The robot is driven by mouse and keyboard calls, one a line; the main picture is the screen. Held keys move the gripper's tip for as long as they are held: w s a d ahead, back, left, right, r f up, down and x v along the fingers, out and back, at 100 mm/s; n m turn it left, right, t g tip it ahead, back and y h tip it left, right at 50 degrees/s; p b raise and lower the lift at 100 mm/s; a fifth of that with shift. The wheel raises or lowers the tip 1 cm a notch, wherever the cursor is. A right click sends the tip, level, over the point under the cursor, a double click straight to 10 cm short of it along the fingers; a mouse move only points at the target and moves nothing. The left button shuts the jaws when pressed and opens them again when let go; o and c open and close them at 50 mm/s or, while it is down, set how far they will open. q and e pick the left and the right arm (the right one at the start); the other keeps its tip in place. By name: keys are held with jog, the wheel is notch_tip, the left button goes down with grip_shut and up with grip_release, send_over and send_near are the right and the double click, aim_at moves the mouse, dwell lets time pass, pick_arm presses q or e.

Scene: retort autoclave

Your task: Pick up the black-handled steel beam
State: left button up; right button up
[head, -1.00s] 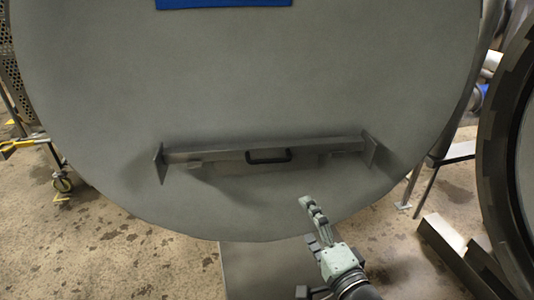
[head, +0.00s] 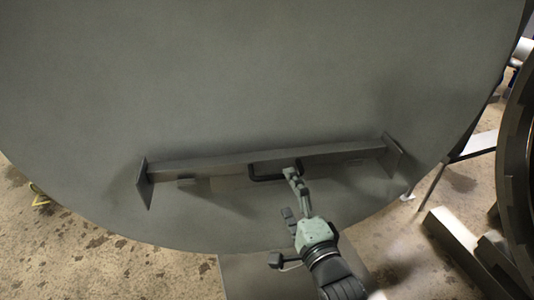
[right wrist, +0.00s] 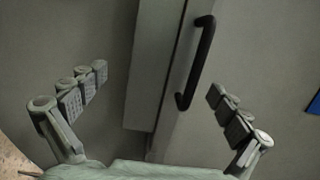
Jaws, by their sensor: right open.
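The steel beam (head: 215,165) lies level across the lower part of a large round grey door, with an upright plate at each end. Its black handle (head: 262,178) is at the middle of the beam. My right gripper (head: 291,190) is at the handle's right end in the head view and hides part of it. In the right wrist view the open right gripper (right wrist: 158,102) has its fingers spread wide. The black handle (right wrist: 196,65) and the beam (right wrist: 157,65) show between and beyond the fingers, and no finger appears to touch the handle. My left gripper is not in view.
The round grey door (head: 260,80) fills most of the head view. A dark round vessel rim (head: 515,160) stands at the right, with steel blocks (head: 455,245) on the floor beside it. The stained concrete floor (head: 120,265) shows below left.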

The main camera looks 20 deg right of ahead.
aim_at(274, 171)
jog(key=shift+w+a+r, duration=0.1)
jog(key=shift+w+r, duration=0.05)
jog(key=shift+w, duration=0.7)
jog(key=w, duration=0.4)
jog(key=shift+w+a, duration=0.2)
jog(key=shift+a, duration=0.1)
jog(key=shift+w, duration=0.35)
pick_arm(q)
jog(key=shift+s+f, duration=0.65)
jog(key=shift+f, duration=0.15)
pick_arm(e)
jog(key=c, duration=1.7)
jog(key=shift+r, duration=0.3)
jog(key=shift+c, duration=0.4)
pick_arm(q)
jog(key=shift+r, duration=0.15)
